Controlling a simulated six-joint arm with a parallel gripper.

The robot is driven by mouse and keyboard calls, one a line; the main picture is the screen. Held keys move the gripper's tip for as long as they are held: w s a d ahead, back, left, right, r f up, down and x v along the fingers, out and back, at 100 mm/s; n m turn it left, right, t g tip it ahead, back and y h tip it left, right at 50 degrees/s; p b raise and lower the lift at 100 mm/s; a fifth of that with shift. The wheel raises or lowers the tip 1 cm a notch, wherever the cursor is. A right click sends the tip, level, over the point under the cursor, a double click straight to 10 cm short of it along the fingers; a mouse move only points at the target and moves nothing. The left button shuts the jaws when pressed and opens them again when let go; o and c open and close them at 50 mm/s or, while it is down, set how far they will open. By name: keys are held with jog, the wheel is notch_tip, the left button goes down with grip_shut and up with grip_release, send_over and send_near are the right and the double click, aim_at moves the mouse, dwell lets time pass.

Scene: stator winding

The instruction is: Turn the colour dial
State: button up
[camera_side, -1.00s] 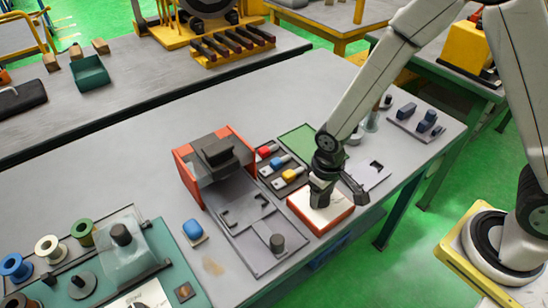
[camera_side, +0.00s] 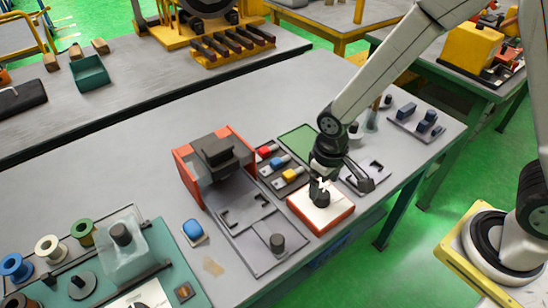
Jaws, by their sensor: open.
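The orange box with a white top (camera_side: 322,214) sits near the table's front edge. It appears to carry the dial: a small dark knob-like shape (camera_side: 318,197) shows over its top, though I cannot clearly separate it from my fingertips. My gripper (camera_side: 322,181) points down just above the rear part of this box. It is open and appears empty. Whether the fingers touch the dial is too small to tell. No colour marks on the box top can be made out.
A grey fixture with red sides (camera_side: 185,176) stands left of the box. Red, blue and yellow pieces (camera_side: 290,175) lie between them. A grey plate (camera_side: 376,172) lies behind to the right. Wire spools (camera_side: 48,248) stand at the lower left. The table's middle left is clear.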

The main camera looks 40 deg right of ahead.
aim_at(323, 193)
jog(key=shift+r, duration=1.95)
jog(key=shift+d, duration=0.1)
jog(key=s+d+r+m+t, duration=0.1)
jog(key=s+d+r+t, duration=0.1)
jog(key=d, duration=0.7)
jog(key=shift+s+d+r+t, duration=0.3)
jog(key=shift+s+r, duration=0.45)
jog(key=shift+s, duration=0.5)
